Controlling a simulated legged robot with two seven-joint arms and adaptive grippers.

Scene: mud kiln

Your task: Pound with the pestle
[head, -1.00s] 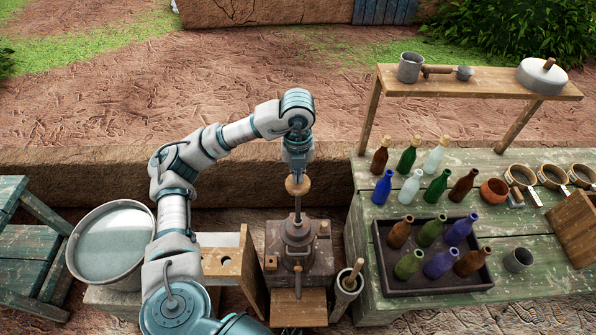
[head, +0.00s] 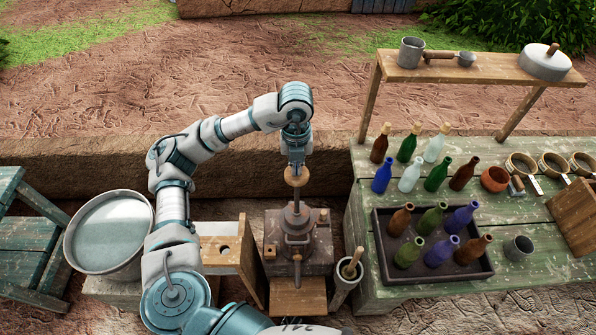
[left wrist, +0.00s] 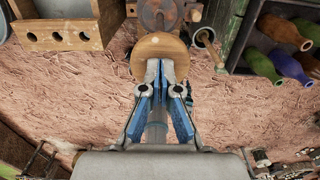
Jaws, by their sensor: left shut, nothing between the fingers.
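A metal pounding device (head: 297,232) stands on a dark block, with an upright rod topped by a round wooden knob (head: 296,176). The knob also shows in the left wrist view (left wrist: 158,46), directly beyond my fingertips. My left gripper (head: 296,160) points down over the knob, its tips touching or just above it; I cannot tell which. Its fingers are together in the left wrist view (left wrist: 160,68), with nothing between them. A wooden stick (head: 353,262) leans in a pale cup (head: 346,276) right of the device. I cannot tell which is the pestle. My right gripper is not in view.
A wooden box with holes (head: 224,250) stands left of the device, and a round metal basin (head: 110,234) farther left. A green table (head: 520,225) on the right bears a dark tray (head: 382,262) of bottles. Open ground lies beyond a low ledge.

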